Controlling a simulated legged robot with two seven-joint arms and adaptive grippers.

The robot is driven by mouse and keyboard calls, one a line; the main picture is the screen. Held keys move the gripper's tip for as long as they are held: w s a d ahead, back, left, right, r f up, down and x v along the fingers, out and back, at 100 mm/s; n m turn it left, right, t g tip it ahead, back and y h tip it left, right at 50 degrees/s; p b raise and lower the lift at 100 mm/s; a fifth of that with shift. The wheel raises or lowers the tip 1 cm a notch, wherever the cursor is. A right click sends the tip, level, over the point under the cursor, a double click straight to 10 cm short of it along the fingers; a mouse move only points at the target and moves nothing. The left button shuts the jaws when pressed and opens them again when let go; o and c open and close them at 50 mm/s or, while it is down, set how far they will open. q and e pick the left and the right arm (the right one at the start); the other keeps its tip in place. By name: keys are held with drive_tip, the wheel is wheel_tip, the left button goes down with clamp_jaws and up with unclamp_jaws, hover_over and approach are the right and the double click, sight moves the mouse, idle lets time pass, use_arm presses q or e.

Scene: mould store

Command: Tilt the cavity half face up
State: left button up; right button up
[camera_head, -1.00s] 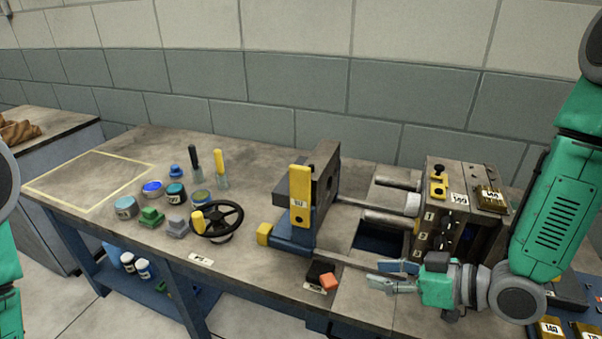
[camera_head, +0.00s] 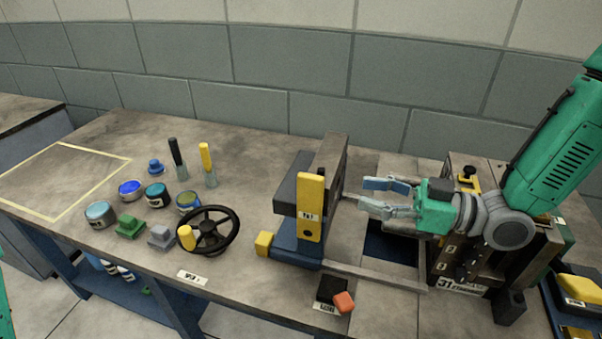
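A dark mould half (camera_head: 333,165) stands upright in a blue carriage (camera_head: 295,246) with a yellow lever plate (camera_head: 311,208) on its front. A second mould half (camera_head: 462,255), a brown block with numbered tags, stands to the right. I cannot tell for certain which is the cavity half. My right gripper (camera_head: 385,196) is open and empty between the two halves. Its fingers point left towards the first half, and the gap to it is hard to judge. It hides part of the guide bars. My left gripper is out of view.
A black handwheel (camera_head: 209,231) stands left of the carriage, with several pots, including a teal one (camera_head: 157,195), behind it. A black block with an orange piece (camera_head: 344,302) lies at the front edge. An empty taped square (camera_head: 60,181) is at the left.

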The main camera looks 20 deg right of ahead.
sight(324, 182)
drive_tip(key=x, duration=1.1)
drive_tip(key=shift+w, duration=0.25)
drive_tip(key=shift+d+f, duration=0.1)
drive_tip(key=shift+d, duration=0.3)
clamp_jaws()
